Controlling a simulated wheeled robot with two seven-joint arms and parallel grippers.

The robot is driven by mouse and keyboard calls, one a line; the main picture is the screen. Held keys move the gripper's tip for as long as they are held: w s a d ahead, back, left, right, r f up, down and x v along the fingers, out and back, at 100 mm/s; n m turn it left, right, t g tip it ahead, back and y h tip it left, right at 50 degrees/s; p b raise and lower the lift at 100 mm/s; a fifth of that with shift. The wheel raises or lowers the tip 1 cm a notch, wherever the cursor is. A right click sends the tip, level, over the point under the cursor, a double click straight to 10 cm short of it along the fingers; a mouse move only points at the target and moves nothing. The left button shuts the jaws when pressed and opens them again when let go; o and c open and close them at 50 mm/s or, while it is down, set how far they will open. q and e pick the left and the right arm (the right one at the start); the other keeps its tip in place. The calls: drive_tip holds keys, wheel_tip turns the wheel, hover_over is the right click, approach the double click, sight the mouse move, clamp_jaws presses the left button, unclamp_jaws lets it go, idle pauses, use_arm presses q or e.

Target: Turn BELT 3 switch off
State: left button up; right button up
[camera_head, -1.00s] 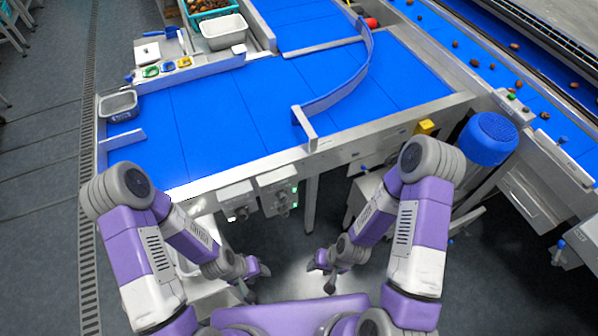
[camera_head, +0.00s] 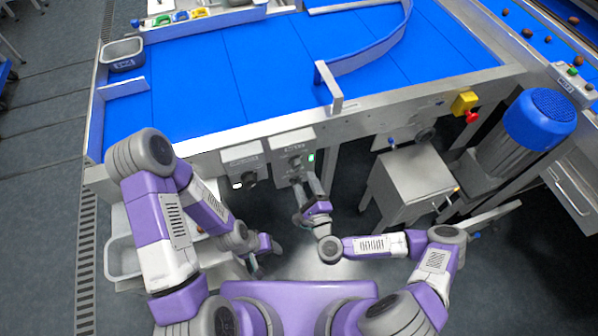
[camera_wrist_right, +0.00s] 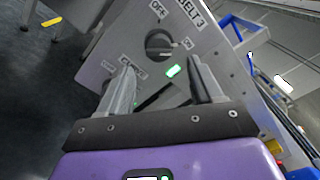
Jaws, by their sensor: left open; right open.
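The BELT 3 switch box (camera_head: 285,168) is on the front of the conveyor table. In the right wrist view its panel reads BELT 3, with OFF and ON labels around a dark round knob (camera_wrist_right: 160,43). The knob's bar appears to lie toward the ON label, and a green lamp (camera_wrist_right: 173,71) glows beside it. My right gripper (camera_head: 307,187) is just in front of this box. In the right wrist view the gripper (camera_wrist_right: 165,82) is open, its fingers apart below the knob with nothing between them. My left gripper (camera_head: 263,257) is open and lower, away from the switches.
A similar switch box (camera_head: 240,158) with a knob and pale lamp sits just left. A red emergency button on a yellow box (camera_head: 464,103), a grey cabinet (camera_head: 415,175) and a blue motor (camera_head: 540,120) are to the right. The blue belt (camera_head: 215,75) lies above.

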sight(299, 170)
drive_tip(key=x, duration=0.6)
drive_tip(key=shift+w+a+b, duration=0.15)
drive_tip(key=shift+w+b, duration=0.2)
drive_tip(key=c, duration=1)
drive_tip(key=shift+c, duration=0.2)
